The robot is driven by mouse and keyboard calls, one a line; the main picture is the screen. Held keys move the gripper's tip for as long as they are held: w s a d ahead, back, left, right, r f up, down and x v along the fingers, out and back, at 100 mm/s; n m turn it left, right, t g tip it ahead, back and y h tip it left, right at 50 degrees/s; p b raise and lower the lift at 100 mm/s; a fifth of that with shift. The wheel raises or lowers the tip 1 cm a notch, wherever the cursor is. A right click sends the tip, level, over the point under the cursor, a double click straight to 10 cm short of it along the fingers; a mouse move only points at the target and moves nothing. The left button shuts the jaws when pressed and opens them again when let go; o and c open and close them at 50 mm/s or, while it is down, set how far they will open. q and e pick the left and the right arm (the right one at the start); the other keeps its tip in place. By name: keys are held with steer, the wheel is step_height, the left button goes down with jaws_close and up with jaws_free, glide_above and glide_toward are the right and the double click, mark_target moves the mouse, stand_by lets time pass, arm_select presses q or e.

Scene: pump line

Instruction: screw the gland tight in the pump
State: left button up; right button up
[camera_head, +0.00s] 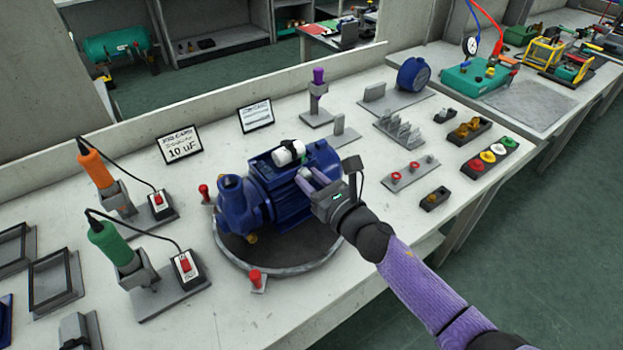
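The blue pump (265,195) stands on a round dark turntable (290,255) in the middle of the bench. A white cylinder (284,155) with a black part lies on top of its motor. My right gripper (309,181) reaches in from the right, with its fingers against or just in front of the motor's near right side, below the white cylinder. I cannot tell whether the fingers touch the pump or how far apart they are. I cannot make out the gland; it may be hidden at the fingers. My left gripper is not in view.
Orange (97,170) and green (110,243) handled tools stand in holders at left, with cords to switch boxes. Red-topped posts (256,278) flank the turntable. Small part trays (490,157) and racks lie at right. The bench front is clear.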

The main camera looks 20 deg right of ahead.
steer(key=o, duration=0.4)
steer(key=shift+c, duration=0.2)
steer(key=shift+f+n+b, duration=0.15)
steer(key=shift+n+b, duration=0.4)
steer(key=shift+n, duration=1.25)
steer(key=shift+n, duration=0.5)
steer(key=shift+n+b, duration=0.3)
steer(key=shift+n, duration=0.9)
